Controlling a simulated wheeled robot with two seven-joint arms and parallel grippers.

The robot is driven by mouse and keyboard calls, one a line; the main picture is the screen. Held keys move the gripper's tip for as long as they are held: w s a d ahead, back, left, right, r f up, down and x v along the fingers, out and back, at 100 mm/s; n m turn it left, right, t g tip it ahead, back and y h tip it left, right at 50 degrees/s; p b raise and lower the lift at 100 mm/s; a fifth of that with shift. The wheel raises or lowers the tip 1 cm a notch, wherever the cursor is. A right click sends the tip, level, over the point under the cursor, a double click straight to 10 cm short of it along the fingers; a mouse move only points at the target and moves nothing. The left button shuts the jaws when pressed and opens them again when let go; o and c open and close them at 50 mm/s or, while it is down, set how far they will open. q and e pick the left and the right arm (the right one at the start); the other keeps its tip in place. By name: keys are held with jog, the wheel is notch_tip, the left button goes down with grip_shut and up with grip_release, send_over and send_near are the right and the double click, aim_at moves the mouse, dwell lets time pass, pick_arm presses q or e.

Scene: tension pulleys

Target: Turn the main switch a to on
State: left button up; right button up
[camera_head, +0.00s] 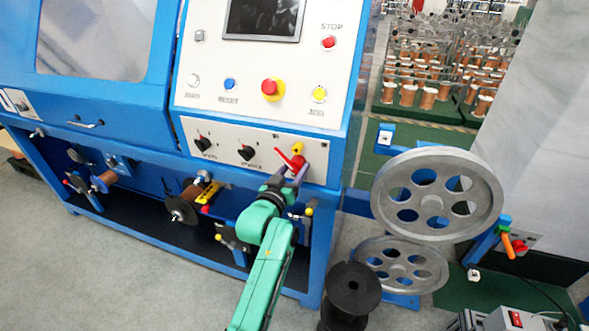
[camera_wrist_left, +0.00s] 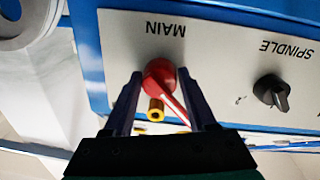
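The main switch (camera_head: 297,161) is a red rotary knob on the white lower panel of the blue machine. In the left wrist view the same red switch (camera_wrist_left: 160,75) sits under the upside-down label MAIN. Its red lever points down and to the right there, and a yellow cylinder (camera_wrist_left: 155,110) shows at the knob. My left gripper (camera_head: 288,172) is at the switch. In the left wrist view its two fingers (camera_wrist_left: 161,92) stand apart on either side of the knob, with narrow gaps showing. The knob's mounting is partly hidden in the head view. My right gripper is not in view.
Black SPINDLE knob (camera_wrist_left: 272,91) sits beside the switch on the same panel. A red mushroom button (camera_head: 270,88) and other buttons are above. Large grey pulleys (camera_head: 437,194) stand to the right, and a black spool (camera_head: 352,288) is beside my left arm.

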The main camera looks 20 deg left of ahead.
pick_arm(q)
grip_shut()
jog(key=shift+m+p, duration=0.3)
jog(key=shift+m, duration=0.1)
jog(key=shift+r+m+p, duration=0.1)
jog(key=shift+m+p, duration=0.4)
jog(key=shift+m, duration=0.4)
jog(key=m+p, duration=0.1)
jog(key=m, duration=0.2)
jog(key=shift+m, duration=0.3)
jog(key=m, duration=0.5)
jog(key=shift+a+y, duration=0.1)
jog(key=shift+y, duration=0.2)
jog(key=m, duration=0.6)
